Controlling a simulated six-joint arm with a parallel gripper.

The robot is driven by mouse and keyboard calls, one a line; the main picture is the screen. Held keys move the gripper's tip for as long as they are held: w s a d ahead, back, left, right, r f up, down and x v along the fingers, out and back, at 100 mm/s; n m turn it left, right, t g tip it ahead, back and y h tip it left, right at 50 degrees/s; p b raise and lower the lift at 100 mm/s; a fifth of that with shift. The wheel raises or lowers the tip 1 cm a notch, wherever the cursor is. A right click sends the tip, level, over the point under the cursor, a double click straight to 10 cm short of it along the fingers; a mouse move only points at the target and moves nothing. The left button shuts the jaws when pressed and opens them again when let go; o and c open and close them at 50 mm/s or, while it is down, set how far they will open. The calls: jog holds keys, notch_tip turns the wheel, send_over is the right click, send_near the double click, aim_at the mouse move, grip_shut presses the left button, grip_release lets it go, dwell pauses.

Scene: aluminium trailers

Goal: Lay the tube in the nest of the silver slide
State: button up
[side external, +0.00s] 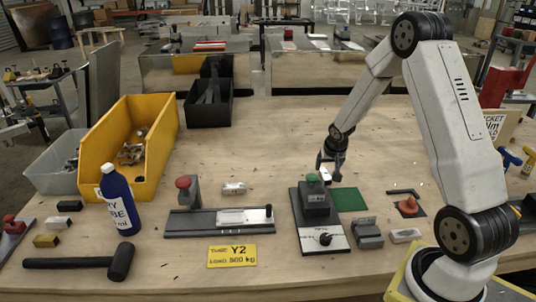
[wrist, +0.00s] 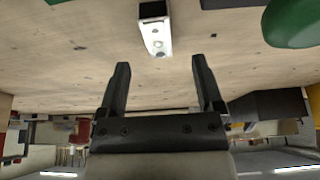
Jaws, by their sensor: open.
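My gripper (side external: 331,170) is open above the table, behind the green-knobbed fixture. Its two dark fingers (wrist: 160,65) stand apart in the wrist view with nothing between them. A small silver-white piece (wrist: 155,28) with a dark hole shows past the fingertips; a pale piece (side external: 325,174) also shows by the gripper in the side view. I cannot tell whether it is the tube. Another short silver piece (side external: 233,188) lies on the table behind a long dark slide with a silver strip (side external: 245,216). The green-knobbed fixture (side external: 316,205) also has a silver plate. The nest is unclear.
A green mat (side external: 350,199) lies right of the fixture. A yellow bin (side external: 150,135), blue bottle (side external: 118,200) and hammer (side external: 80,262) are at left. The table's back middle is clear.

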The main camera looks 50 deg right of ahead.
aim_at(326, 173)
jog(key=shift+x, duration=2.45)
grip_shut()
